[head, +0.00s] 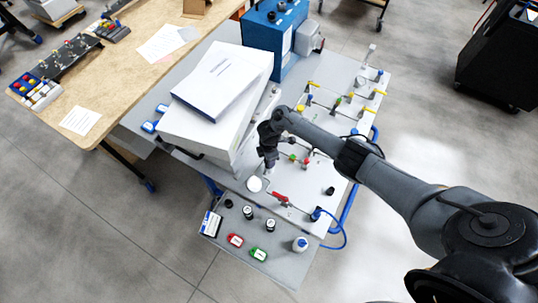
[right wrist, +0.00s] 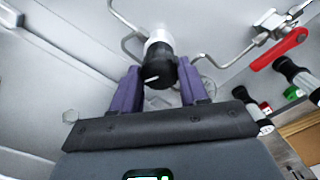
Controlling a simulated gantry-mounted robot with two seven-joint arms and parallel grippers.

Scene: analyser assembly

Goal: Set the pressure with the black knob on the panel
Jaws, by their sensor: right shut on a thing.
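The black knob (right wrist: 153,76) has a white pointer line and sits on a pale fitting on the grey panel (right wrist: 70,45) in the right wrist view. My right gripper (right wrist: 159,67) has its two purple fingers on either side of the knob and is shut on it. In the head view the right gripper (head: 268,168) reaches down to the panel beside a round white gauge face (head: 254,184), and hides the knob there. My left gripper is in neither view.
A red lever (right wrist: 280,48) and bent metal tubes are close to the knob. A large white box (head: 215,115) stands left of my right gripper, and a blue unit (head: 262,38) behind. A lower grey shelf (head: 285,270) holds bottles and red and green items.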

